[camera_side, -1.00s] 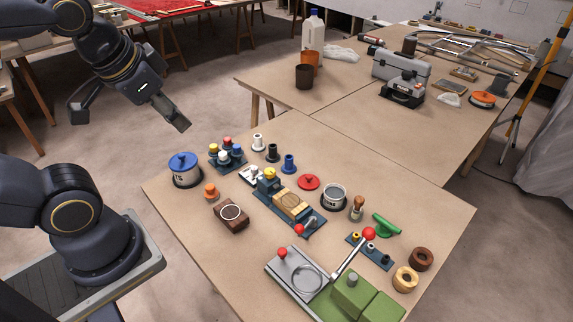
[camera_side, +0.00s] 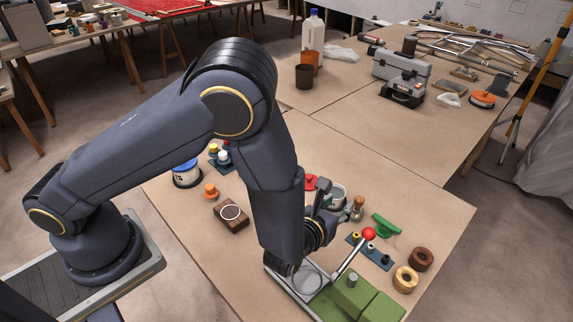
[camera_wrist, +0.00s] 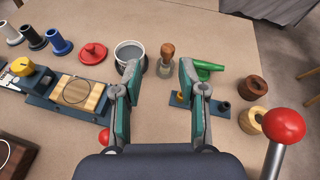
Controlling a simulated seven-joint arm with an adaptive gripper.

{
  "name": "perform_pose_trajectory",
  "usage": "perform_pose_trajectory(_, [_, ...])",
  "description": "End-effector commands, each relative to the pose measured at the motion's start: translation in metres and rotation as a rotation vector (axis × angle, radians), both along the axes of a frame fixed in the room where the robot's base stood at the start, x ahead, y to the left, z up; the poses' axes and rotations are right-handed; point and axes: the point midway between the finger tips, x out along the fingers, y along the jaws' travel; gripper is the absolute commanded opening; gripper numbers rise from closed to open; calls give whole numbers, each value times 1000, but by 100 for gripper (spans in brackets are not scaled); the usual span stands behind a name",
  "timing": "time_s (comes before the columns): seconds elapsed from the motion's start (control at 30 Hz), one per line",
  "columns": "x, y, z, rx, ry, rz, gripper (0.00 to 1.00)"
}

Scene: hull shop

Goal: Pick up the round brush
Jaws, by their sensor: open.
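The round brush (camera_side: 357,208) has a wooden handle and stands upright on the table beside a round tin (camera_side: 338,193). In the wrist view the brush (camera_wrist: 167,54) is ahead of my gripper (camera_wrist: 160,78), roughly between the lines of its two fingers, with its pale lower end resting in or on a small round base. My gripper is open, with nothing between its fingers. In the side view my gripper (camera_side: 326,201) is close to the left of the brush, and my arm hides part of the bench.
Left of the brush are the tin (camera_wrist: 130,56) and a red lid (camera_wrist: 93,53). To its right are a green tool (camera_wrist: 207,69), a blue rack (camera_wrist: 200,104) and wooden rings (camera_wrist: 252,88). A red-knobbed lever (camera_wrist: 284,126) rises at the right.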

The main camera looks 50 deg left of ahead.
Motion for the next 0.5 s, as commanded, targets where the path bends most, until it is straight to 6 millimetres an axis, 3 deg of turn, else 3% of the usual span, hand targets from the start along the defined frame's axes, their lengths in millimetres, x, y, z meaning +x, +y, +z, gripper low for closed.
perform_pose_trajectory(0.03, [-12,-6,-19,39,28,-32,41])
perform_pose_trajectory(0.1, [-23,-11,-35,70,52,-63,41])
perform_pose_trajectory(0.2, [-27,-18,-43,86,61,-89,41])
perform_pose_trajectory(0.33, [-8,-15,-50,83,61,-88,41])
perform_pose_trajectory(0.5, [30,-8,-66,83,60,-86,41])
